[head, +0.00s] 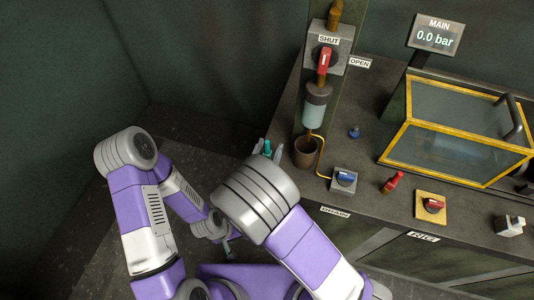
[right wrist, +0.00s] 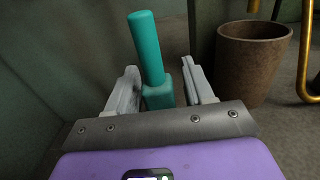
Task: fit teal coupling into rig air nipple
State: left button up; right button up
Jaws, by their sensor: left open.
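The teal coupling (head: 267,149) is at the left end of the bench, beside the brown cup. In the right wrist view the teal coupling (right wrist: 150,52) stands nearly upright, a round stem above a squarer base. My right gripper (head: 267,153) is at the coupling. Its fingers (right wrist: 162,88) are apart with the coupling between them, a gap showing on the right side; contact on the left is unclear. My left gripper (head: 228,250) is open and empty, low beside the bench. I cannot pick out the rig air nipple for certain; a RIG label (head: 423,237) is on the bench front.
The brown cup (head: 305,152) stands right of the coupling, under a filter bowl and yellow pipe. A blue-knobbed valve block (head: 344,180), a red fitting (head: 393,182), a blue fitting (head: 354,132), a red-knobbed yellow plate (head: 431,206) and a yellow-framed case (head: 455,135) occupy the bench.

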grip_shut()
jog(key=shift+r, duration=0.1)
